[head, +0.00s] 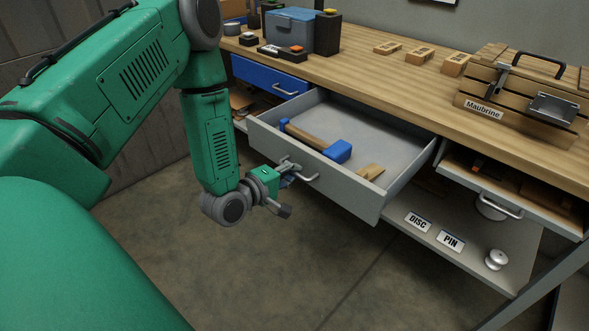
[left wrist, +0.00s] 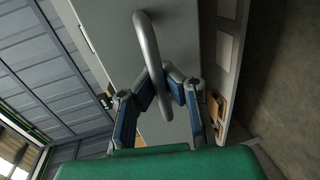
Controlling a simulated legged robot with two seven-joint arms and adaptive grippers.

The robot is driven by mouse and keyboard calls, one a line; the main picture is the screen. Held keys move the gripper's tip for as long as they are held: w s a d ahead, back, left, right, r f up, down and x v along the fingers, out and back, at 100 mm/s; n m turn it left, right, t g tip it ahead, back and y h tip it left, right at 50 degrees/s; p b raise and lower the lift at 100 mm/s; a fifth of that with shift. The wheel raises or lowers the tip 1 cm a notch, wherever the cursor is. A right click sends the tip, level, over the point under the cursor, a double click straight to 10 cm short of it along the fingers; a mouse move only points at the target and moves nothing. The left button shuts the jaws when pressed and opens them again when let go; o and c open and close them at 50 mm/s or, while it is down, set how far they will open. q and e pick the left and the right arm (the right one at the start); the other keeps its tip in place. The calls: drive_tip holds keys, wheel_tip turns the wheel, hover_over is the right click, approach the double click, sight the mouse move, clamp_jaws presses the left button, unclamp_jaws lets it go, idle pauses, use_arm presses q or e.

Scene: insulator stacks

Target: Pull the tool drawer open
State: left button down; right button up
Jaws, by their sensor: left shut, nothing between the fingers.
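The tool drawer (head: 315,172), a grey one, stands pulled well out of the bench, its inside in view. In the left wrist view the handle (left wrist: 149,50) runs across my left gripper (left wrist: 168,75), whose fingertips are close together at the bar. The fingers are shut; I cannot tell whether they touch the bar. My right gripper is out of view.
A blue drawer (head: 268,77) to the left is shut. Another grey drawer (head: 510,195) is at the right. A lower shelf (head: 470,225) carries DISC and PIN labels and a white spool. The wooden benchtop (head: 370,70) holds boxes and a Maubrine crate. Floor in front is clear.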

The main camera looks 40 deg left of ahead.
use_arm(q)
drive_tip(key=shift+s+d+f, duration=0.15)
drive_tip(key=shift+d+f, duration=0.05)
drive_tip(key=shift+d, duration=0.1)
drive_tip(key=c, duration=1.6)
unclamp_jaws()
drive_tip(key=shift+r, duration=0.15)
drive_tip(key=shift+a, duration=0.1)
drive_tip(key=v, duration=1.1)
drive_tip(key=shift+s, duration=0.3)
